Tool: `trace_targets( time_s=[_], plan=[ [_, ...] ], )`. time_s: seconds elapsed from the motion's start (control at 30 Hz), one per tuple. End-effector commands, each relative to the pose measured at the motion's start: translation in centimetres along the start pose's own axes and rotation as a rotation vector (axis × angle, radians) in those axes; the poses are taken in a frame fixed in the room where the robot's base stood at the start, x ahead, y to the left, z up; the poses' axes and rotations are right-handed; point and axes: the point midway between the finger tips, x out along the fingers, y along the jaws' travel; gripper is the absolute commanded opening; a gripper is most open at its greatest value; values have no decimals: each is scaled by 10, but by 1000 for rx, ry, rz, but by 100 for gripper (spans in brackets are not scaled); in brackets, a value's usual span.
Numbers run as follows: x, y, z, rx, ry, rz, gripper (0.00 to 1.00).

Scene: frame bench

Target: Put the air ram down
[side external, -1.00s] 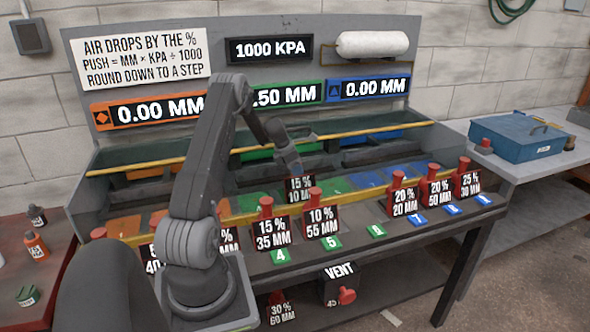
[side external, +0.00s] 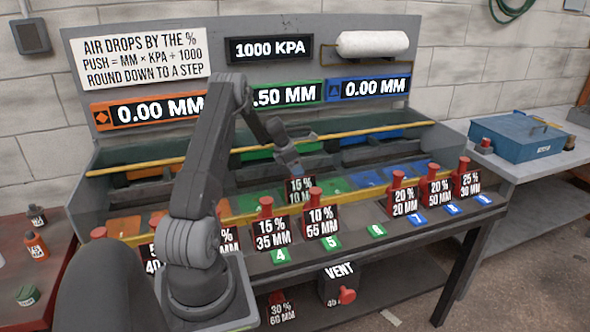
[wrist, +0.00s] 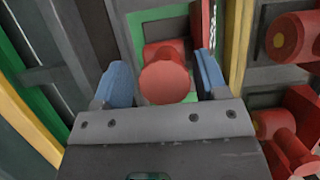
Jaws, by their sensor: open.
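The air ram (side external: 300,188) labelled 15 % 10 MM stands in the green lane, just behind the front yellow rail. Its red round head (wrist: 165,82) shows in the wrist view, between my two blue fingers. My gripper (side external: 293,163) is open just above the ram, with gaps between the fingers and the head. The ram's foot is hidden by the rail and the front rams, so I cannot tell how it seats.
Other red-topped rams stand along the front ledge, including 15 % 35 MM (side external: 266,230) and 10 % 55 MM (side external: 320,219). The front yellow rail (side external: 345,186) runs close by. The blue lane (side external: 385,174) lies to the right. The pressure display (side external: 270,50) reads 1000 KPA.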

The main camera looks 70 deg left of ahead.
Motion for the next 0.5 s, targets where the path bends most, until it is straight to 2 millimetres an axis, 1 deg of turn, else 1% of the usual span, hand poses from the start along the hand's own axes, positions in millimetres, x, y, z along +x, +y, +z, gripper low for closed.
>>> trace_targets(
  time_s=[0.17, 0.3, 0.4, 0.5],
  plan=[
    [-32, 1, 0, -1, -3, 5, 67],
    [-57, 1, 12, 2, -3, 6, 67],
    [-72, 0, 19, 1, -2, 4, 67],
    [-83, 0, 24, 1, -1, 4, 67]
  ],
)
